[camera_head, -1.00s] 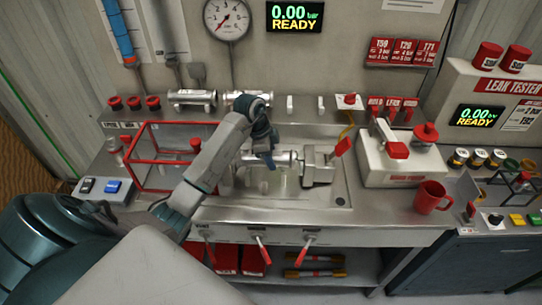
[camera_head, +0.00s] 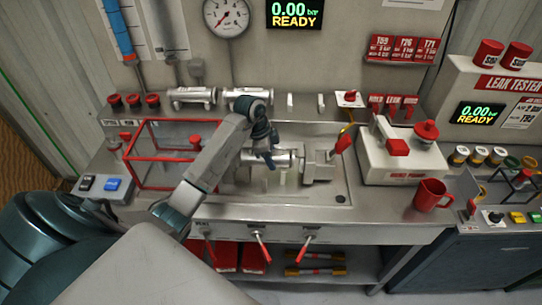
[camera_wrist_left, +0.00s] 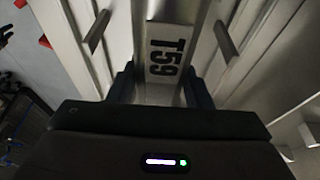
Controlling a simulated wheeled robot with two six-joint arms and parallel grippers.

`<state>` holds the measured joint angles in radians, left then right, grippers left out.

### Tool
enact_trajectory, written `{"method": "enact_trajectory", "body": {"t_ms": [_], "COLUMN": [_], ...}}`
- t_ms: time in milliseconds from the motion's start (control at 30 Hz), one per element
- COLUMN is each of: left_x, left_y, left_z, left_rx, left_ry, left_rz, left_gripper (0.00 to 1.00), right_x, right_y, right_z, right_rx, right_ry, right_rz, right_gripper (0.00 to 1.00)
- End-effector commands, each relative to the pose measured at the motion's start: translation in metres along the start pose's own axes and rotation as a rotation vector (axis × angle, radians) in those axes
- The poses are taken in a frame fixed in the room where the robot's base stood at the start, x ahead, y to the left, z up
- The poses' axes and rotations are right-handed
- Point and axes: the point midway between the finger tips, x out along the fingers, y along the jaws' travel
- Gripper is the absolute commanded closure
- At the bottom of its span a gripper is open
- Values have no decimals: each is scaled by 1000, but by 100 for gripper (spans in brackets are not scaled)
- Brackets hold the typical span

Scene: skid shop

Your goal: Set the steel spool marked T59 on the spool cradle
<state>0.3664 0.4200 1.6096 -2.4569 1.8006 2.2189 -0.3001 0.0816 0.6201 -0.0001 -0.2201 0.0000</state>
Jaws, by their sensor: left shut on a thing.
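The steel spool marked T59 (camera_head: 286,158) is a bright cylinder lying level over the wet bench basin. Its T59 mark (camera_wrist_left: 166,57) faces the left wrist camera. My left gripper (camera_head: 266,160) comes down from above and is shut on the spool's body, with a finger on each side in the wrist view. Thin upright supports, which look like the spool cradle (camera_head: 291,179), stand below the spool. I cannot tell whether the spool touches them. A grey clamp block (camera_head: 318,168) is close to its right end. My right gripper is not in view.
Two other steel spools (camera_head: 192,97) lie on the back shelf, beside bare pegs (camera_head: 290,102). A red-framed guard (camera_head: 160,150) stands left of the gripper. A white hand pump (camera_head: 400,158) and red mug (camera_head: 430,195) stand at the right.

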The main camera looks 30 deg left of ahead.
Motion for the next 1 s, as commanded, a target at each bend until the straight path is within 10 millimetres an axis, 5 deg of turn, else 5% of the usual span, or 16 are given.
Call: {"method": "enact_trajectory", "body": {"t_ms": [600,633,733,1000], "left_x": [6,6,6,6], "left_y": [0,0,0,0], "left_z": [2,2,2,2], "left_rx": [1,1,0,0], "left_ry": [1,1,1,0], "left_rz": [-1,-1,-1,0], "left_gripper": [72,49,31,31], "right_x": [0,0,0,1], "right_y": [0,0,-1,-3], "right_z": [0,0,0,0], "right_rx": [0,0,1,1], "right_ry": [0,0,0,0], "right_rz": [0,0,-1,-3], "right_gripper": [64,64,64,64]}}
